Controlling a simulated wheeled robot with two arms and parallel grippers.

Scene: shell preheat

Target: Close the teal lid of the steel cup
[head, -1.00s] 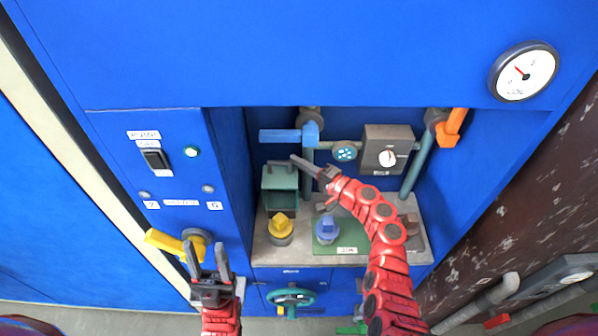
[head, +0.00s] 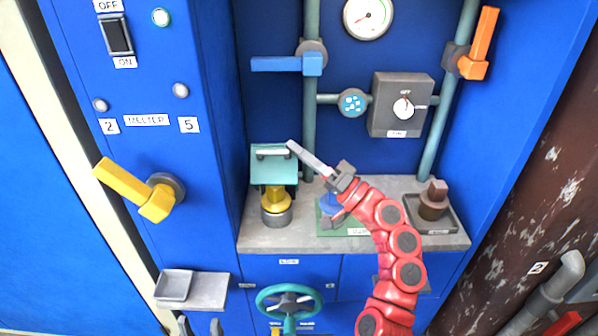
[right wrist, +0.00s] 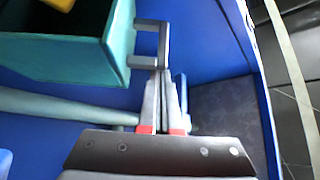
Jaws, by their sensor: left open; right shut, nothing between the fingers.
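The teal lid (head: 274,171) is a hollow box with a grey bar handle (head: 273,153). In the head view it is above and behind the steel cup (head: 277,219), which holds a yellow piece (head: 276,200) that shows below the lid. The lid does not cover the cup. In the right wrist view, the lid's dark hollow side and its handle (right wrist: 165,45) show. My right gripper (head: 292,147) is shut and empty, its tips right by the handle; I cannot tell if they touch. My left gripper (head: 201,324) is open at the bottom edge, partly cut off.
A blue piece (head: 329,203) on a green mat stands right of the cup, partly behind my right arm. A brown piece (head: 434,200) sits in a dark tray farther right. A yellow lever (head: 137,190) and a grey shelf (head: 206,292) are at left.

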